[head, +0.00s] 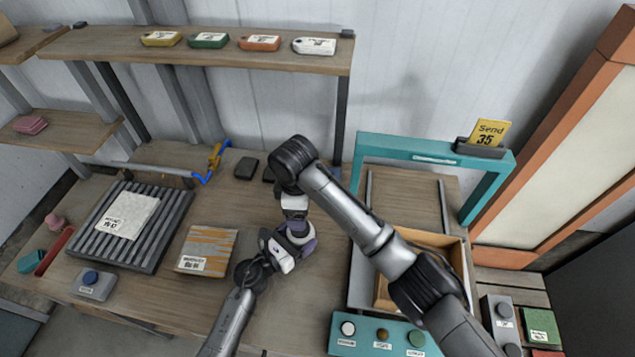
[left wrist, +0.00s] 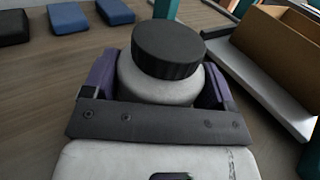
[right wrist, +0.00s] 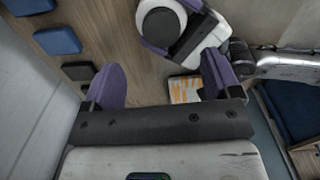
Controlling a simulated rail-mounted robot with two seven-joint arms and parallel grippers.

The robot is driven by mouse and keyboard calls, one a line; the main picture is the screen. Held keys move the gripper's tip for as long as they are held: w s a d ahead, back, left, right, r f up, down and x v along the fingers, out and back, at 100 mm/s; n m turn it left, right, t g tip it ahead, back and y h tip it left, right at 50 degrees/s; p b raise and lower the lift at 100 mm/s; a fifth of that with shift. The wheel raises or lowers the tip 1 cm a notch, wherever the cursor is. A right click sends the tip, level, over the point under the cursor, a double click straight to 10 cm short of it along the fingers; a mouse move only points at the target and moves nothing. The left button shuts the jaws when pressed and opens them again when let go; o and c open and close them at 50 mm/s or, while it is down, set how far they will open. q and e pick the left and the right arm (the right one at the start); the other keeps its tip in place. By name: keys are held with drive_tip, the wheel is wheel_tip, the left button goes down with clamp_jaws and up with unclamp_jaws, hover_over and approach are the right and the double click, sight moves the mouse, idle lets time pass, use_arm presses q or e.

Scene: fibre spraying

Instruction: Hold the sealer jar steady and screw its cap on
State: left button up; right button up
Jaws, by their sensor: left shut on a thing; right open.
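The sealer jar (left wrist: 160,84) is pale and squat, held between the purple fingers of my left gripper (left wrist: 158,88), which is shut on it. A black ribbed cap (left wrist: 168,50) sits on top of the jar and looks tilted and off centre in the left wrist view; I cannot tell whether its thread is engaged. The cap also shows from above in the right wrist view (right wrist: 161,28). My right gripper (right wrist: 160,82) is open and empty, its purple fingers apart, with the cap beyond and not between them. In the head view the jar is mostly hidden by the grippers.
A teal frame (head: 400,147) with a wooden box (head: 437,243) stands to the right. Dark blocks (head: 246,167) lie behind. An upper shelf (head: 200,55) crosses the back.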

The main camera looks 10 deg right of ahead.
drive_tip(key=m, duration=0.6)
drive_tip(key=shift+w+d, duration=0.15)
drive_tip(key=shift+d, duration=0.1)
drive_tip(key=m, duration=0.5)
drive_tip(key=shift+w+d, duration=0.15)
drive_tip(key=shift+d, duration=0.05)
drive_tip(key=m, duration=0.4)
drive_tip(key=m+h, duration=0.1)
drive_tip(key=m, duration=0.1)
drive_tip(key=shift+w+d+r+t, duration=0.15)
drive_tip(key=shift+w+d+t, duration=0.15)
drive_tip(key=shift+d+t, duration=0.1)
drive_tip(key=w+d+r+m, duration=0.1)
drive_tip(key=m, duration=0.8)
drive_tip(key=w+d+r+m, duration=0.1)
drive_tip(key=m, duration=0.8)
drive_tip(key=w+d+m+t+h, duration=0.1)
drive_tip(key=m, duration=0.7)
drive_tip(key=shift+r+m, duration=0.4)
